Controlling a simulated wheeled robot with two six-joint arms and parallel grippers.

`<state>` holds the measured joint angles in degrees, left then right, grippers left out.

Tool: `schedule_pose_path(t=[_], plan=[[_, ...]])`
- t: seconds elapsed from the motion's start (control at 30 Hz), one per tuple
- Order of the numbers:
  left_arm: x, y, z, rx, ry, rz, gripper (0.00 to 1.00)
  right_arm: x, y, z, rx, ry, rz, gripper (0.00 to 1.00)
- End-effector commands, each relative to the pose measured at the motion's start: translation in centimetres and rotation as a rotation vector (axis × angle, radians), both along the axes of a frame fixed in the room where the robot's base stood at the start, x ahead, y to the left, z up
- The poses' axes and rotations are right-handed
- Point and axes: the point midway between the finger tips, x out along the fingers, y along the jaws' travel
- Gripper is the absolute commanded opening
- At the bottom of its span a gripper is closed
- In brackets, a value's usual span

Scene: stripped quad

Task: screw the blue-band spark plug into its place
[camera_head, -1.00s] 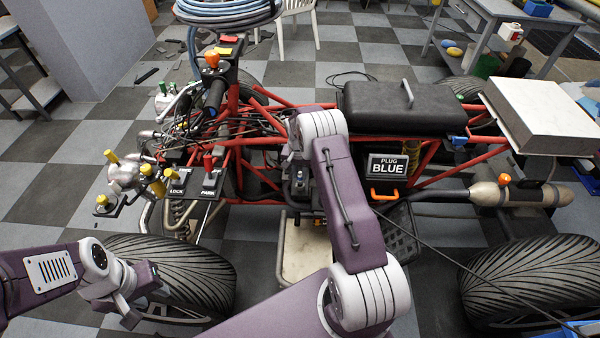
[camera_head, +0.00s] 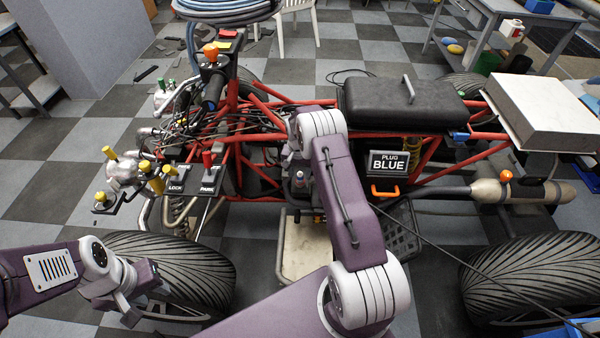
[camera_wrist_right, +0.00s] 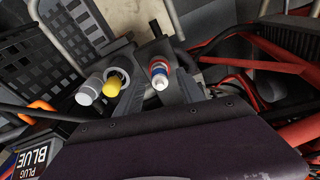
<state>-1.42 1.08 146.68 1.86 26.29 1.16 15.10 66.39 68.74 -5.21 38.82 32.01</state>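A spark plug with red and blue bands and a white tip (camera_wrist_right: 160,76) sits between the fingers of my right gripper (camera_wrist_right: 163,62) in the right wrist view. Whether the fingers press on it is unclear. Its small pale top also shows in the head view (camera_head: 299,178), beside my right forearm, at the engine; its seat is hidden. A yellow-topped plug-like part (camera_wrist_right: 112,83) and a pale grey one (camera_wrist_right: 89,90) stand left of it. A sign reading PLUG BLUE (camera_head: 388,164) hangs on the frame. My left gripper (camera_head: 130,312) is low at the left, away from the plug; its fingers are unclear.
Red frame tubes (camera_head: 465,160) and a black seat (camera_head: 400,105) lie behind and right of my right arm. Several yellow-topped levers (camera_head: 150,175) and the LOCK and PARK panels (camera_head: 208,183) stand to the left. Large tyres (camera_head: 535,275) flank the front.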

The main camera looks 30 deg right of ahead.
Motion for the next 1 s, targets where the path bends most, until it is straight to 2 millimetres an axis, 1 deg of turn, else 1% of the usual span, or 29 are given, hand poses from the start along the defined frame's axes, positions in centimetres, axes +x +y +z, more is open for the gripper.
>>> schedule_pose_path(t=[0.1,0.17,0.4,0.53,0.7,1.0], plan=[[0.0,0.0,0.1,0.0,0.0,0.0,0.36,0.0,0.0,0.2,0.0,0.0,0.0,0.46],[0.0,0.0,0.3,0.0,0.0,0.0,0.36,0.0,0.0,0.8,0.0,-0.001,0.0,0.46],[0.0,0.0,1.6,0.0,0.0,0.0,0.36,-0.4,0.5,6.1,0.0,-0.003,0.0,0.46],[0.0,0.0,2.0,0.0,0.0,0.0,0.36,-0.7,0.7,8.2,-0.001,-0.002,0.0,0.46],[0.0,0.0,2.0,0.0,0.0,0.0,0.36,-0.8,0.8,9.0,0.0,0.0,0.0,0.46],[0.0,0.0,2.0,0.0,0.0,0.0,0.36,-0.8,0.8,9.0,0.0,0.0,0.0,0.46]])
